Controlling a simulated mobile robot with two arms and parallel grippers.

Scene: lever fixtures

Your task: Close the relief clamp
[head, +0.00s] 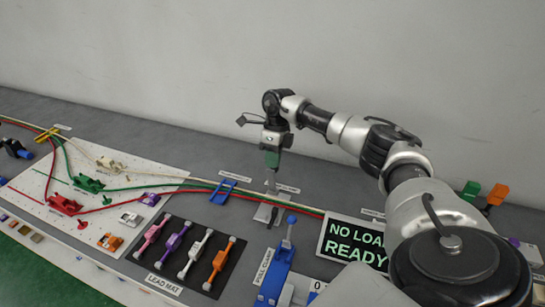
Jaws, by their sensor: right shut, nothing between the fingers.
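My right gripper (271,184) points straight down, shut and empty. Its tips are just above or at a small grey and white fixture (267,213) on the cable run. This fixture is probably the relief clamp, but the small label beside it is too small to read. The gripper partly covers this spot, so I cannot tell whether the tips touch the fixture or how its lever stands. My left gripper is not in view.
A blue bracket (223,190) stands left of the gripper. In front are a blue pull clamp (274,276) with a raised lever and a "NO LOAD READY" sign (354,242). The black lead mat (171,274) holds several coloured leads. Red and green cables run leftward to a white board (90,222).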

